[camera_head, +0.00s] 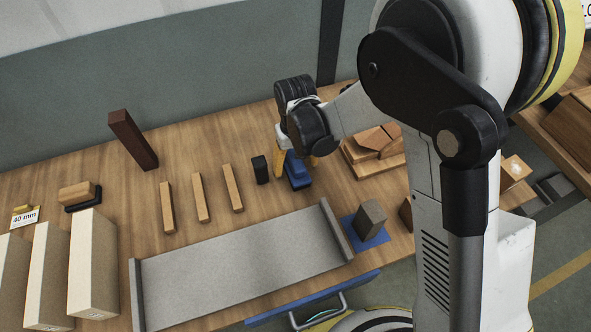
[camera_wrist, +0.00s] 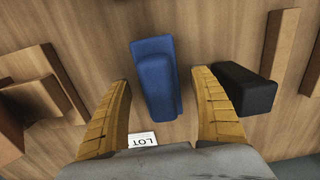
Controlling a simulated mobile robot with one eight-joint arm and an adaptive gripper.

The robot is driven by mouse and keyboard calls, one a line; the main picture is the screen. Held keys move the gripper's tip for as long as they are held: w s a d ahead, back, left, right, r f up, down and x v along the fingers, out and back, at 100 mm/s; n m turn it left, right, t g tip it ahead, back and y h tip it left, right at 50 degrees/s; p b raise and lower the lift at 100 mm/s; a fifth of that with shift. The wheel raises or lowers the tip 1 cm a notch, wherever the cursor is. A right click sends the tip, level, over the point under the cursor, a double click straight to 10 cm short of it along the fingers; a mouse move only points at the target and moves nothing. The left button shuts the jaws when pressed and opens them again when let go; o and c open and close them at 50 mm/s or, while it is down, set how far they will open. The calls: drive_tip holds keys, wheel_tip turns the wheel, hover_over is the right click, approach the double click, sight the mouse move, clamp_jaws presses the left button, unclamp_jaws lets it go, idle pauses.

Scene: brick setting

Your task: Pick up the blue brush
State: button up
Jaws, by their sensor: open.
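The blue brush (camera_wrist: 155,80) lies on the wooden table (camera_head: 85,180), a long blue block with a narrower raised part on top. In the wrist view it sits between and just ahead of the two yellow fingers of my gripper (camera_wrist: 162,100), which are spread apart and empty. In the head view the blue brush (camera_head: 297,172) shows below my gripper (camera_head: 295,158), partly hidden by its fingers. I cannot tell whether the fingers touch it.
A black block (camera_head: 260,169) stands close by the brush, beside one finger in the wrist view (camera_wrist: 245,88). Stacked wooden pieces (camera_head: 372,150) lie on the other side. Several thin wooden strips (camera_head: 200,198), a grey ramp-like board (camera_head: 240,262) and a dark upright brick (camera_head: 133,140) are on the table.

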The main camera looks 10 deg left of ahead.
wheel_tip(320, 180, down, 2)
drive_tip(key=shift+r, duration=0.1)
drive_tip(key=c, duration=1.4)
wheel_tip(320, 180, up, 10)
drive_tip(key=p, duration=0.3)
